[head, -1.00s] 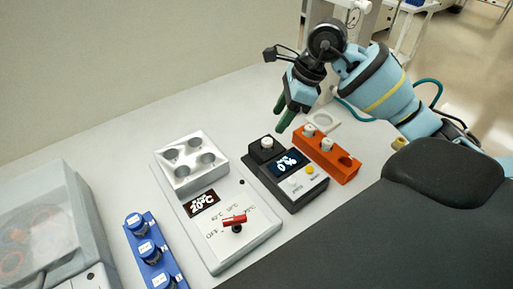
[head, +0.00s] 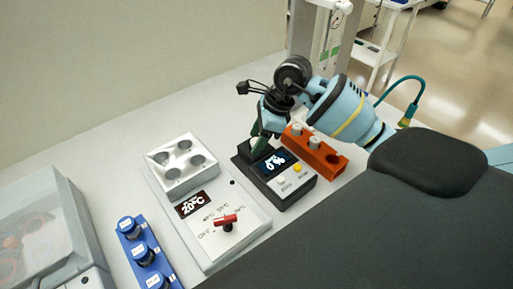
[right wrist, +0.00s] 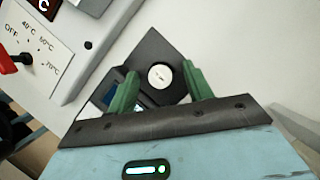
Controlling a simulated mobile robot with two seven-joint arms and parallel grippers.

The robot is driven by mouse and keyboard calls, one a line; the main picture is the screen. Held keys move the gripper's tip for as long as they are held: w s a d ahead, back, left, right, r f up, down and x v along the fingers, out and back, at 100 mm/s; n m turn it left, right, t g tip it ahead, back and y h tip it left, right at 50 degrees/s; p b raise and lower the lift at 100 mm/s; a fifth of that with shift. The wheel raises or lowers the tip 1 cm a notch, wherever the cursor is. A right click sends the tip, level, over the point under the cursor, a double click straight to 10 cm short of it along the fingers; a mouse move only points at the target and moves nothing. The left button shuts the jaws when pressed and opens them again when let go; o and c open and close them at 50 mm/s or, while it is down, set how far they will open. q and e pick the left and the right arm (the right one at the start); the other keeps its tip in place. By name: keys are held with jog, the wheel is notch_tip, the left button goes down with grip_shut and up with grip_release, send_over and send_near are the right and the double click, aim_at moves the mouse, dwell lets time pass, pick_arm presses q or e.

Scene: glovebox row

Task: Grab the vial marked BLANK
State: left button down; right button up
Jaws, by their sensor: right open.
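A white-capped vial (right wrist: 160,77) sits upright in the black meter (head: 290,192), whose display reads 0%. I cannot read a BLANK mark on it. My right gripper (head: 260,143) is over that end of the meter; in the right wrist view its green fingers are open, one on each side of the cap, with no visible grip. The orange rack (head: 340,170) holds two white-capped vials, one (head: 296,129) at the far end and one (head: 315,142) in the middle; its near hole is empty. Their marks are unreadable. My left gripper is not in view.
A heater block (head: 182,184) with empty wells and a red knob (head: 226,221) stands left of the meter. A blue rack (head: 166,265) of dark-capped vials and a lidded grey machine (head: 75,215) are further left. Bare bench lies behind the heater block.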

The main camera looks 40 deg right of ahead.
jog(key=shift+f, duration=0.1)
jog(key=shift+c, duration=0.2)
jog(key=c, duration=1)
notch_tip(320, 180, up, 10)
